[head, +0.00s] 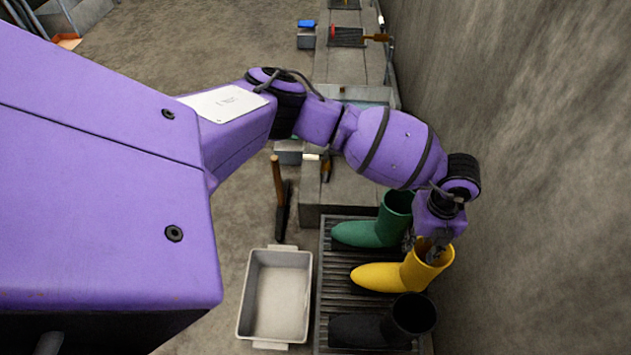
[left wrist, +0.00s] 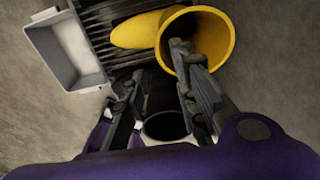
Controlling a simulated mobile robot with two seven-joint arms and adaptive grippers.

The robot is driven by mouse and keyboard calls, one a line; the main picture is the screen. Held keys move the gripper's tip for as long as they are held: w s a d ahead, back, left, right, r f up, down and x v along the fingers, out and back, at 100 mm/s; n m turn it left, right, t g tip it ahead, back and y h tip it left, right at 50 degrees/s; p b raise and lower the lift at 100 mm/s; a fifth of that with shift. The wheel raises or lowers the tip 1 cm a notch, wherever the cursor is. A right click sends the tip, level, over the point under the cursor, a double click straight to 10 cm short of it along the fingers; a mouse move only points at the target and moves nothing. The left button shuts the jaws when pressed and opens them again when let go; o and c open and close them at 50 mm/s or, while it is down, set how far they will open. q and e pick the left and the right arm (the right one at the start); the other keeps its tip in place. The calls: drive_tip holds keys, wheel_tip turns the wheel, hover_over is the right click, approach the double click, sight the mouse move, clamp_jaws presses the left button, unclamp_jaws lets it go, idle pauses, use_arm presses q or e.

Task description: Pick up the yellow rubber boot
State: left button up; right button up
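The yellow rubber boot (head: 385,277) stands upright on a dark slatted rack (head: 335,300), toe to the left, in the head view. My left gripper (head: 436,243) comes down at its open top. In the left wrist view the yellow boot (left wrist: 140,31) shows at the top, its round opening facing the camera. My left gripper (left wrist: 158,64) is open there, fingers apart. One finger overlaps the boot's opening and the other is outside the rim. I cannot tell whether either touches the boot. My right gripper is not in view.
A green boot (head: 370,232) stands behind the yellow one and a black boot (head: 405,322) in front. A grey tray (head: 243,300) lies left of the rack. A wall (head: 530,180) rises close on the right.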

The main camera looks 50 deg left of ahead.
sight(414, 250)
use_arm(q)
drive_tip(key=shift+w+a, duration=0.35)
drive_tip(key=shift+w, duration=0.15)
drive_tip(key=shift+f, duration=0.3)
wheel_tip(414, 250, down, 5)
drive_tip(key=shift+f+b, duration=0.1)
drive_tip(key=shift+b, duration=0.85)
wheel_tip(414, 250, down, 6)
drive_tip(key=shift+s+r+b, duration=0.1)
drive_tip(key=shift+b, duration=1)
drive_tip(key=shift+c, duration=0.6)
clamp_jaws()
drive_tip(key=shift+r, duration=0.1)
